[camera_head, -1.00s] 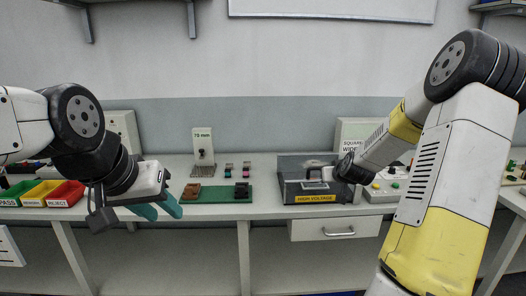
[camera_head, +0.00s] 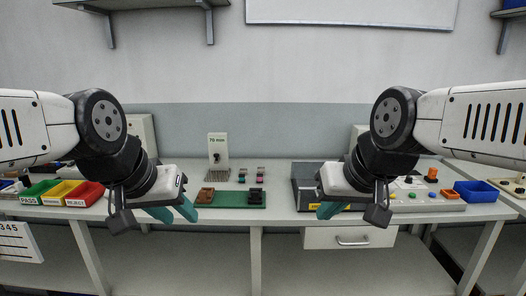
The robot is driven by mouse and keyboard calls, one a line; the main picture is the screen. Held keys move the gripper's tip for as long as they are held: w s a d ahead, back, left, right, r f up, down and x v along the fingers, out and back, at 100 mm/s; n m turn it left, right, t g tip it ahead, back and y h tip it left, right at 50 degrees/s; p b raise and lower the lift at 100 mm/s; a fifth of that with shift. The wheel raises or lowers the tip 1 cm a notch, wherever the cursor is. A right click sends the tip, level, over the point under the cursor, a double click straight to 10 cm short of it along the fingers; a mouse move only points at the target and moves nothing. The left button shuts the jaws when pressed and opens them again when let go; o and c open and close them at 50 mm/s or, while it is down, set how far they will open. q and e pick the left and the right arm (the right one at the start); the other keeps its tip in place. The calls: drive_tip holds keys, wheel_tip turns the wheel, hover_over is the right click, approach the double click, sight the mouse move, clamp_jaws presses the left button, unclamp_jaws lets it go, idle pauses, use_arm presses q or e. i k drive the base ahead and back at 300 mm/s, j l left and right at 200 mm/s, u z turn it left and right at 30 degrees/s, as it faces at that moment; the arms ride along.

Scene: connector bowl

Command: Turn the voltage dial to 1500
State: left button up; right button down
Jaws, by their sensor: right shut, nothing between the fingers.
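The dark grey high-voltage box (camera_head: 305,178) stands on the bench right of centre. Its yellow label on the front is mostly hidden behind my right gripper (camera_head: 329,210). No voltage dial or its reading can be made out; my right gripper and wrist cover much of the box. My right gripper is shut and empty, in front of the box in this view. My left gripper (camera_head: 176,212) hangs at the left with its teal fingers apart and nothing seen between them, left of the green board (camera_head: 235,205).
Green, yellow and red bins (camera_head: 84,196) stand at the left. A 70 mm stand (camera_head: 218,150) is behind the green board. A button panel (camera_head: 425,203), an orange piece (camera_head: 432,174) and a blue bin (camera_head: 476,191) are at the right. A drawer (camera_head: 350,237) is below the box.

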sight(409, 179)
drive_tip(key=z, duration=1.35)
drive_tip(key=i+l+u, duration=0.1)
drive_tip(key=i+u, duration=0.25)
drive_tip(key=i, duration=0.2)
drive_tip(key=i+l+u, duration=0.25)
drive_tip(key=i+u, duration=0.15)
drive_tip(key=i, duration=0.15)
drive_tip(key=i+l+u, duration=0.35)
drive_tip(key=i+l, duration=0.05)
drive_tip(key=i, duration=0.1)
